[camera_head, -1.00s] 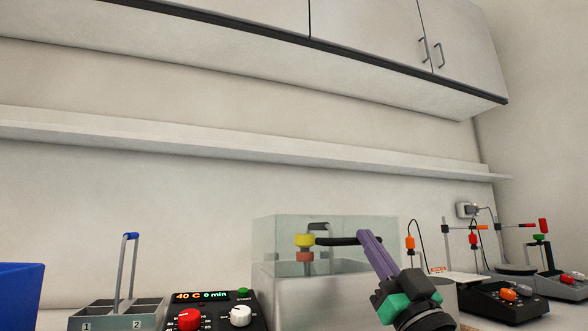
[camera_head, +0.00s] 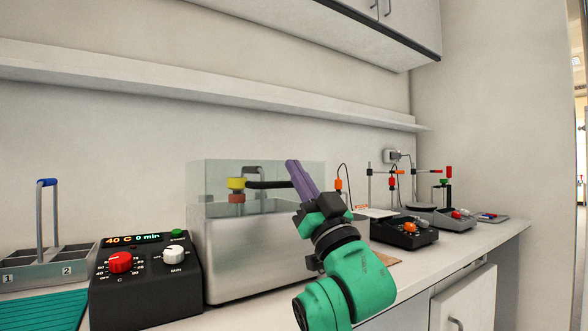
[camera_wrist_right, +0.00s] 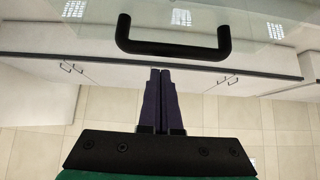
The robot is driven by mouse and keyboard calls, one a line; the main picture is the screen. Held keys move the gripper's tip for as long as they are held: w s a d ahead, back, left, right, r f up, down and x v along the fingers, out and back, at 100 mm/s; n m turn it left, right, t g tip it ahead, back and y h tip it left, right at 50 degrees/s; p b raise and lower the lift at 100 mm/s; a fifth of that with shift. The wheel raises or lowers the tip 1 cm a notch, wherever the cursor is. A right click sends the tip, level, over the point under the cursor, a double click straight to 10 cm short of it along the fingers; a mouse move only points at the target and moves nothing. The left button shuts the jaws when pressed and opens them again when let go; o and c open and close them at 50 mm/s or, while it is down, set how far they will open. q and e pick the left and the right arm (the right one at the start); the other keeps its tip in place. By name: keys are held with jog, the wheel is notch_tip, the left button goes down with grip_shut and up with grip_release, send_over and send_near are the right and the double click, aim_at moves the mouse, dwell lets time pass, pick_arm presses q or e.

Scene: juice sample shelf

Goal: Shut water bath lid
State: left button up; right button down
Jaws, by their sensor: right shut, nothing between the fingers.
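The water bath (camera_head: 250,255) is a steel box on the bench. Its clear lid (camera_head: 215,172) stands raised above the box's rim. The lid's black bar handle (camera_head: 268,185) lies level across it; the handle also shows in the right wrist view (camera_wrist_right: 172,50). My right gripper (camera_head: 293,163) has its purple fingers closed together and empty. They cross in front of the handle's right part in the head view. In the right wrist view the fingertips (camera_wrist_right: 160,72) appear just below the handle bar; contact cannot be told. My left gripper is out of view.
A control box (camera_head: 145,280) with red and white knobs stands left of the bath, reading 40 C, 0 min. A grey numbered rack (camera_head: 45,268) is farther left. Black instruments (camera_head: 405,232) stand to the right. A wall shelf (camera_head: 230,98) runs above.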

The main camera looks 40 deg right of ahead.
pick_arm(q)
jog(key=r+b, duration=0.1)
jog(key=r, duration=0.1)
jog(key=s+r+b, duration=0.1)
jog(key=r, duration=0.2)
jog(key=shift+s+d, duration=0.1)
pick_arm(e)
jog(key=v, duration=0.9)
jog(key=shift+s, duration=0.2)
